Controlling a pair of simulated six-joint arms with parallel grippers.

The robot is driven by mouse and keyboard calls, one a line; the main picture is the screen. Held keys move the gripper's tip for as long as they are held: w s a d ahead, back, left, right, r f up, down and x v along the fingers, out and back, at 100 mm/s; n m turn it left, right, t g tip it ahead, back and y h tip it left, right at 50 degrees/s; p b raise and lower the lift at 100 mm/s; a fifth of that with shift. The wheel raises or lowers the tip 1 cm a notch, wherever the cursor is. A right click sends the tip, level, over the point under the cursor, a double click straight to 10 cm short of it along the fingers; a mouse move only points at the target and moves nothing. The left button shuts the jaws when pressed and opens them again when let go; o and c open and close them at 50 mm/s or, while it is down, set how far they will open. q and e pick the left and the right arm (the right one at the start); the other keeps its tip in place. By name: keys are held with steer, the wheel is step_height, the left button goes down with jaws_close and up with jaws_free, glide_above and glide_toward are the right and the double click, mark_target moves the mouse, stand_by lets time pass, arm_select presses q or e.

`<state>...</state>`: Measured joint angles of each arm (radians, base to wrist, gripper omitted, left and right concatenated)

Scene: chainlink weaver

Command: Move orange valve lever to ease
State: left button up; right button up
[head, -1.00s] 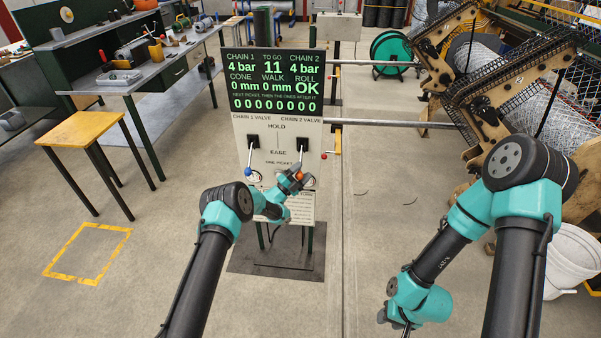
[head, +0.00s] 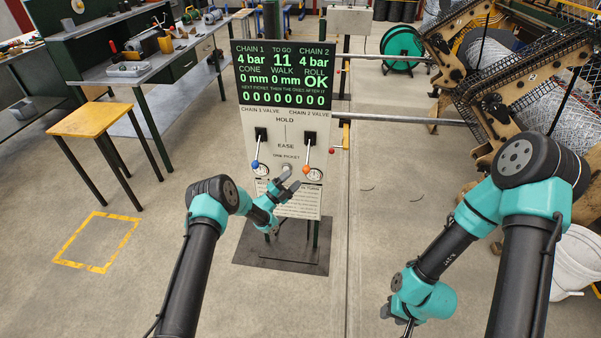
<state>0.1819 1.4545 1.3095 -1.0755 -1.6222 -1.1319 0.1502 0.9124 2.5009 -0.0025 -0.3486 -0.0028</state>
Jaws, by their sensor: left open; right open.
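The orange valve lever (head: 306,169) is an orange ball on a thin rod, on the chain 2 valve of the white control panel (head: 283,205). Its rod hangs down from a black slot block, with the ball below the EASE label. The blue-balled lever (head: 255,164) of the chain 1 valve hangs similarly on the left. My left gripper (head: 290,178) is open and empty, just left of and below the orange ball, seemingly apart from it. My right gripper (head: 406,326) is low at the bottom edge, far from the panel, its fingers small and partly cut off.
A dark display (head: 283,75) with green text tops the panel. A red ball (head: 332,150) sticks out at its right edge. A yellow-topped stool (head: 95,119) and a workbench (head: 155,65) stand left. The chain machine (head: 500,80) is at right. Floor around the panel is clear.

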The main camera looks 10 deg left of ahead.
arm_select(q)
steer(key=v, duration=0.8)
steer(key=shift+s+f, duration=0.15)
steer(key=shift+s, duration=0.05)
steer(key=shift+a+n+y, duration=0.1)
steer(key=shift+n+y, duration=0.2)
steer(key=s+a+f+n+g+y, duration=0.1)
steer(key=s+f+n+g+y, duration=0.2)
steer(key=s+n+y, duration=0.45)
steer(key=s+a+f+n+g+y, duration=0.1)
steer(key=s+f+n+g+y, duration=0.25)
steer(key=s+n, duration=0.6)
steer(key=s+r+n+g+y, duration=0.2)
steer(key=s+n+g, duration=0.6)
steer(key=s, duration=1.5)
steer(key=shift+v, duration=0.95)
steer(key=shift+y, duration=0.3)
